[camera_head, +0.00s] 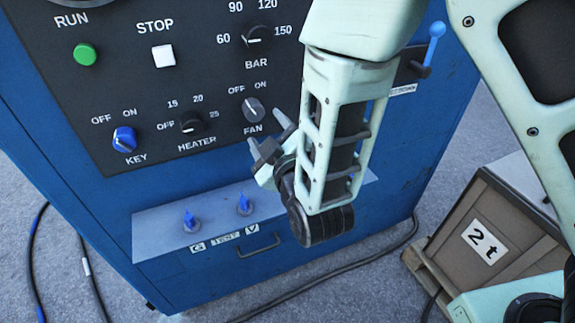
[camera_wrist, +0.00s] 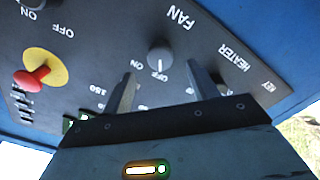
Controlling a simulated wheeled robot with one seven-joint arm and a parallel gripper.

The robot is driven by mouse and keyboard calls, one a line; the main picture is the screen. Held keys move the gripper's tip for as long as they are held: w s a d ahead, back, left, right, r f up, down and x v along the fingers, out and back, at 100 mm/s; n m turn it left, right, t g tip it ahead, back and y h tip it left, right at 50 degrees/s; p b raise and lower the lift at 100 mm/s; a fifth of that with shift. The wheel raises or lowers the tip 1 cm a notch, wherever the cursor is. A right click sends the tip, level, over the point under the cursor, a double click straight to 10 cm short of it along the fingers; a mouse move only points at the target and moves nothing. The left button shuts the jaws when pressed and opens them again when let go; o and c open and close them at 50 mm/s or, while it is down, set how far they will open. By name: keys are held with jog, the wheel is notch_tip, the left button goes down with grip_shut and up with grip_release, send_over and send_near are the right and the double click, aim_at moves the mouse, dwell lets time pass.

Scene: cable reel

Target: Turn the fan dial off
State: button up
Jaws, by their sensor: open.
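The fan dial (camera_head: 253,110) is a small dark grey knob on the black panel, with OFF at its upper left, ON at its upper right and FAN below. It also shows in the wrist view (camera_wrist: 160,57), where the panel is upside down. Its pale mark seems to face the OFF side, but it is too small to be sure. My gripper (camera_head: 268,131) is open and empty, in front of the panel just below and right of the dial. In the wrist view its two fingers (camera_wrist: 161,72) straddle the dial's line; contact cannot be seen.
The heater dial (camera_head: 192,124) and blue key switch (camera_head: 124,139) lie left of the fan dial. The bar dial (camera_head: 258,39) is above. A blue-handled lever (camera_head: 432,44) is at the right. Two blue knobs (camera_head: 190,221) stand on the ledge (camera_head: 160,232) below.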

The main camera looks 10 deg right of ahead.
jog(key=p+v, duration=0.7)
jog(key=v, duration=0.3)
jog(key=shift+p, duration=0.4)
